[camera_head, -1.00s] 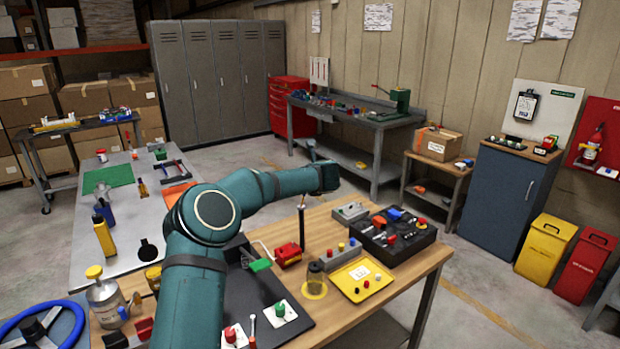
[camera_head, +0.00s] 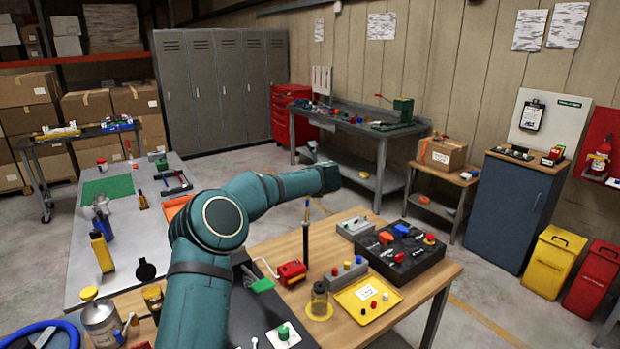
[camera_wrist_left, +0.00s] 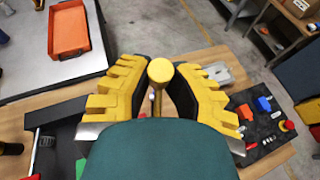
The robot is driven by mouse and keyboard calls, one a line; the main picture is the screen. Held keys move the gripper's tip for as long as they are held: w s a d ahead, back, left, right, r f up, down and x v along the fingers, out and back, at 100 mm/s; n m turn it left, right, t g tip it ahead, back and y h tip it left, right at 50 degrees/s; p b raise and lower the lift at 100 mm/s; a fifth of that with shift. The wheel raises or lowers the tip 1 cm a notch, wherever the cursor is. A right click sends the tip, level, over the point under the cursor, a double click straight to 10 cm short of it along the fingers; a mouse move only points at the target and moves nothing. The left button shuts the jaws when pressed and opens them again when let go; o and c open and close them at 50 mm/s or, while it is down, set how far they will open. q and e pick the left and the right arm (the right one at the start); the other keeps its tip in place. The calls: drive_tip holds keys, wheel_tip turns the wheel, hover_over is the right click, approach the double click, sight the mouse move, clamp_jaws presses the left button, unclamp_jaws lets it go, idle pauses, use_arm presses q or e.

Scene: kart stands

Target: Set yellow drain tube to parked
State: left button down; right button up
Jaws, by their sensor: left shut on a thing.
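My left gripper (camera_wrist_left: 158,88) fills the middle of the left wrist view, its ridged yellow fingers on either side of a yellow, round-ended piece (camera_wrist_left: 160,70), which I take as the yellow drain tube. A short stem shows below its end; the rest is hidden by the gripper. In the head view my left arm reaches over the wooden table (camera_head: 440,268), but its fingers cannot be made out. A dark upright post (camera_head: 306,242) with a thin rod on top stands on the table below the arm's far end. My right gripper is not in view.
Around the arm are a red crank box (camera_head: 291,273), a yellow tray (camera_head: 348,306), a grey button box (camera_head: 345,273) and a black case (camera_head: 385,270) with coloured parts. An orange bin (camera_wrist_left: 68,30) lies on the grey table.

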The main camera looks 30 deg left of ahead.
use_arm(q)
drive_tip(key=c, duration=0.9)
unclamp_jaws()
drive_tip(key=shift+a, duration=0.1)
drive_tip(key=shift+o, duration=0.2)
drive_tip(key=shift+s+r, duration=0.1)
drive_tip(key=v, duration=1.2)
drive_tip(key=s+d+f+m+h+b, duration=0.2)
drive_tip(key=d+f+m+h, duration=0.1)
drive_tip(key=d+f+m, duration=0.65)
drive_tip(key=s+d+f+m+h+b, duration=0.15)
drive_tip(key=d+f+m, duration=0.35)
drive_tip(key=f, duration=0.7)
drive_tip(key=s+d+f+m+h+b, duration=0.2)
drive_tip(key=d+f+m+h, duration=0.25)
drive_tip(key=f+m, duration=0.5)
drive_tip(key=s+d+f+m+g+h+b, duration=0.2)
drive_tip(key=s+d+f+m, duration=0.4)
drive_tip(key=s+f+m, duration=0.3)
drive_tip(key=s+d+f+m+g+h+b, duration=0.1)
drive_tip(key=s+d+f+m+g, duration=0.4)
drive_tip(key=s, duration=1.3)
wheel_tip(320, 180, down, 6)
drive_tip(key=d+m+h, duration=0.1)
drive_tip(key=m, duration=0.3)
drive_tip(key=shift+s+d+f+b, duration=0.2)
drive_tip(key=shift+s+b, duration=0.05)
drive_tip(key=shift+b, duration=0.1)
